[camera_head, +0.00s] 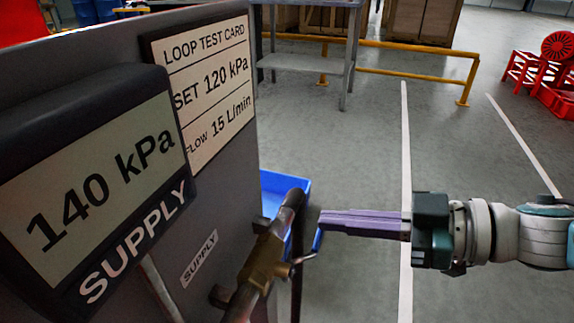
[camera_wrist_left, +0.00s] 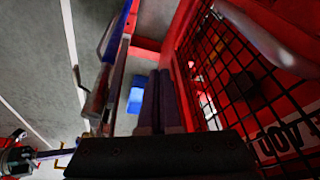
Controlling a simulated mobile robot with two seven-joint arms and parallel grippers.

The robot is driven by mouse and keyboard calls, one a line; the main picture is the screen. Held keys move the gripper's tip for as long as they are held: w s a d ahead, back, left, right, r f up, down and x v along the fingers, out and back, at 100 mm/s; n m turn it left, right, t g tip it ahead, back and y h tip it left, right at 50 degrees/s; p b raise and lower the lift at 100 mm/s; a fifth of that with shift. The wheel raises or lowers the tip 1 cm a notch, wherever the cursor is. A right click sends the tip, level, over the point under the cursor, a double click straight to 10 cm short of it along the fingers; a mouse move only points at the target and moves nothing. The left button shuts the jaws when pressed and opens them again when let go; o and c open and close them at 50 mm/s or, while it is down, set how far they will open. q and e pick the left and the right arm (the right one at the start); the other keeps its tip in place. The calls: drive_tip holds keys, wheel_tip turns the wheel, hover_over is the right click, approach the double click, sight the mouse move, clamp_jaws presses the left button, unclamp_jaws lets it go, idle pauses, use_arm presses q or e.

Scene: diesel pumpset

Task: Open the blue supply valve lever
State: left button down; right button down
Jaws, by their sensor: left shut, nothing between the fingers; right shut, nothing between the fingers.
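The blue supply valve lever (camera_head: 317,240) shows as a thin blue bar at the end of a bent rod, beside the brass valve body (camera_head: 264,262) on a brown pipe. Most of the lever is narrow or edge-on here. My right gripper (camera_head: 322,220) comes in from the right with its purple fingers shut and empty. Its fingertips are right at the lever; I cannot tell whether they touch it. The supply gauge (camera_head: 95,185) reads 140 kPa. My left gripper (camera_wrist_left: 160,80) shows in the left wrist view, shut and empty, near a red frame.
The grey panel (camera_head: 215,185) carries a loop test card (camera_head: 205,85) reading SET 120 kPa, FLOW 15 L/min, and a small SUPPLY label (camera_head: 199,257). A blue bin (camera_head: 270,185) is behind the pipe. A black mesh guard (camera_wrist_left: 245,75) stands right of my left gripper.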

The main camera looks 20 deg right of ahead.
drive_tip(key=shift+f, duration=0.2)
idle(0.5)
drive_tip(key=s+d+r+p, duration=0.5)
drive_tip(key=d+r, duration=0.1)
drive_tip(key=d, duration=0.2)
drive_tip(key=shift+s+r, duration=0.25)
idle(0.3)
